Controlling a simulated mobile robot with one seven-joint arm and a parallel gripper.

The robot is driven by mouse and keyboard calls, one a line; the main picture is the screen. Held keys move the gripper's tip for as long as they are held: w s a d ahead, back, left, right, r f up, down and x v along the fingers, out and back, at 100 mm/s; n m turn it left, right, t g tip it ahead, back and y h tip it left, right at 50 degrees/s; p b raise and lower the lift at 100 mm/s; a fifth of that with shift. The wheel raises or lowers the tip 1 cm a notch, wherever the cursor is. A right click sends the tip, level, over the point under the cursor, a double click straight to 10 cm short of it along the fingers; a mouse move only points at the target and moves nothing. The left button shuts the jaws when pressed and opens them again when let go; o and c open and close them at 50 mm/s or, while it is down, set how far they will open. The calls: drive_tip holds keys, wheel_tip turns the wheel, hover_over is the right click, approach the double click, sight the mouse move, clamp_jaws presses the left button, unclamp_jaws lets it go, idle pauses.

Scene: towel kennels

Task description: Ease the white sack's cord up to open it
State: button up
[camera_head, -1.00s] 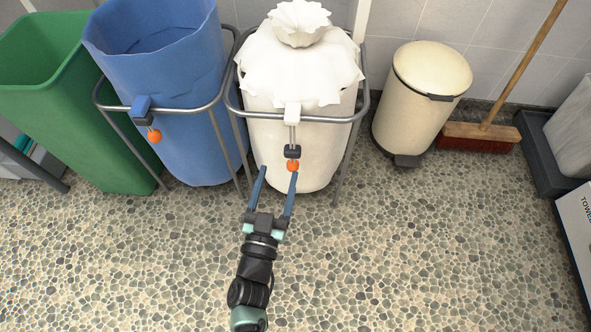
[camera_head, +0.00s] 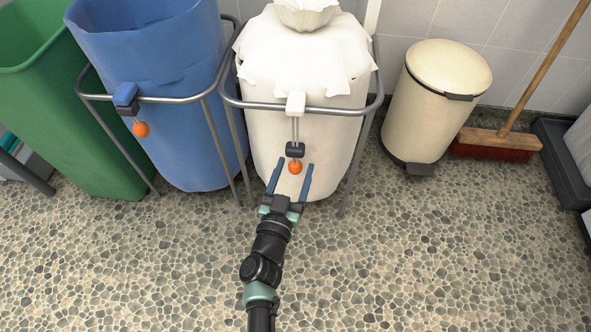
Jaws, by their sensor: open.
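The white sack (camera_head: 330,150) hangs in a grey metal hoop stand (camera_head: 345,112), its top gathered and covered by a ruffled white flap (camera_head: 300,62). A cord (camera_head: 296,128) hangs from a white clip (camera_head: 296,103) at the hoop's front. It carries a dark toggle (camera_head: 295,150) and an orange ball (camera_head: 295,168) at its lower end. My gripper (camera_head: 290,168) is open, its two blue fingers pointing at the sack. In the picture the fingertips lie either side of the orange ball, just below the toggle. I cannot tell the depth gap between them.
Left of it stands an open blue sack (camera_head: 160,80) in its own hoop, with another orange ball (camera_head: 140,129). A green bin (camera_head: 50,110) is further left. A cream pedal bin (camera_head: 430,100) and a broom (camera_head: 500,140) stand right. The pebble floor (camera_head: 430,260) in front is clear.

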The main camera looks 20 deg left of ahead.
drive_tip(key=shift+w+a, duration=0.1)
drive_tip(key=shift+w, duration=0.7)
clamp_jaws()
idle(0.9)
